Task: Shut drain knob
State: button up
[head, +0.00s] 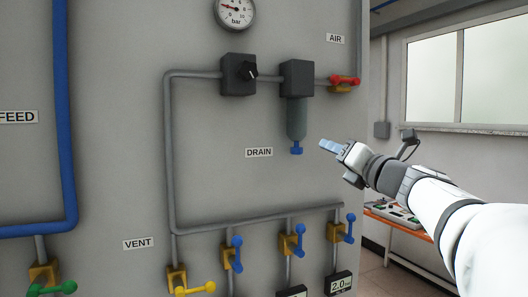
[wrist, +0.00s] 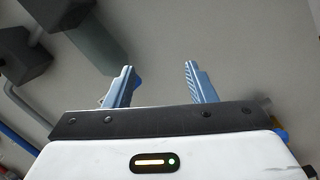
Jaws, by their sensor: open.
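The drain knob (head: 296,151) is a small blue knob at the bottom of the grey-green filter bowl (head: 296,118), right of the DRAIN label (head: 259,152). My gripper (head: 324,145) is just right of the knob in the head view, with a gap between them. In the wrist view my gripper (wrist: 158,68) is open, with nothing visible between its two fingers. The filter bowl (wrist: 98,48) shows there at upper left. A bit of the blue knob (wrist: 138,82) shows beside the left finger, which hides most of it.
A grey pipe (head: 250,225) and several blue-handled valves are below. Right of the panel stands a bench (head: 395,213) with equipment.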

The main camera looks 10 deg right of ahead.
aim_at(302, 152)
jog(key=a+n+g+y+p, duration=0.1)
jog(key=a+n, duration=0.1)
jog(key=n, duration=0.1)
jog(key=w+a+n+g+y+p, duration=0.1)
jog(key=a+n+g+y, duration=0.1)
jog(key=n, duration=0.2)
jog(key=w+a+n+g+y+p, duration=0.1)
jog(key=a+n+g+y, duration=0.1)
jog(key=n, duration=0.1)
jog(key=shift+r+n, duration=0.2)
jog(key=shift+n, duration=0.2)
jog(key=shift+w+a+f, duration=0.15)
jog(key=shift+w+a, duration=0.25)
jog(key=shift+a, duration=0.05)
jog(key=shift+c, duration=0.5)
jog(key=c, duration=0.9)
jog(key=shift+o, duration=0.2)
